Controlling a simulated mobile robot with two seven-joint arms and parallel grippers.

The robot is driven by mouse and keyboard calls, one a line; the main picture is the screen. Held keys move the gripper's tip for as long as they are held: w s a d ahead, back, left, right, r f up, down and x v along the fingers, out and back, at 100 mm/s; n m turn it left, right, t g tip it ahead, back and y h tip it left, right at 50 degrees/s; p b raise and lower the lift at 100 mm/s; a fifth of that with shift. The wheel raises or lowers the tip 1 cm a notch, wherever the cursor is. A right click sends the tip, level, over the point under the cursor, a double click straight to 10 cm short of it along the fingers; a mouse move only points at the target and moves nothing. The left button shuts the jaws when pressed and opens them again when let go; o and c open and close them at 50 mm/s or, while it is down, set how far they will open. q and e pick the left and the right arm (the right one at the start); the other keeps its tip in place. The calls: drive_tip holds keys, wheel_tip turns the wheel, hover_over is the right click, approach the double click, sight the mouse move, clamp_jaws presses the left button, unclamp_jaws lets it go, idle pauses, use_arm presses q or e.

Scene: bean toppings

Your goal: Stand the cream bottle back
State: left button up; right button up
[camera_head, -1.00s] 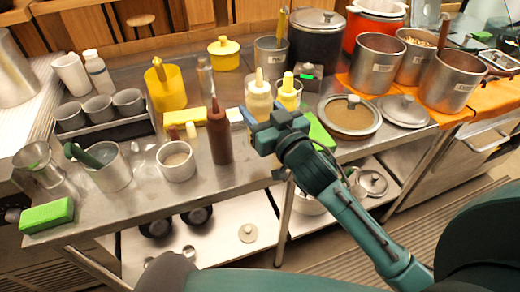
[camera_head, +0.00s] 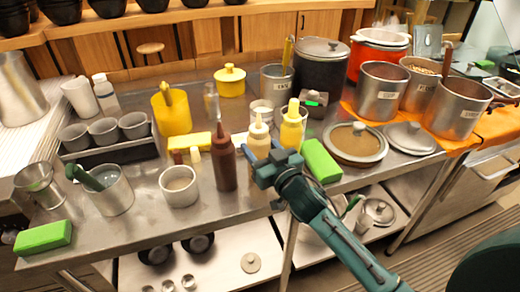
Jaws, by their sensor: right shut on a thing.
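The cream bottle (camera_head: 259,138), with a pale pointed tip, stands upright in the middle of the counter, between the brown bottle (camera_head: 223,163) and the yellow bottle (camera_head: 292,128). My right gripper (camera_head: 258,162) reaches in from the lower right and is shut on the cream bottle's lower part. The gripper hides the bottle's base, so I cannot tell whether it touches the counter. My left gripper is not in view.
A white cup (camera_head: 262,108) stands just behind the cream bottle. A green block (camera_head: 321,161) and a lidded pan (camera_head: 355,141) are to the right. A yellow block (camera_head: 190,142) and a light cup (camera_head: 179,186) are to the left. Bare counter lies in front.

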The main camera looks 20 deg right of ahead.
drive_tip(key=shift+f, duration=0.15)
drive_tip(key=o, duration=0.6)
drive_tip(key=shift+o, duration=0.2)
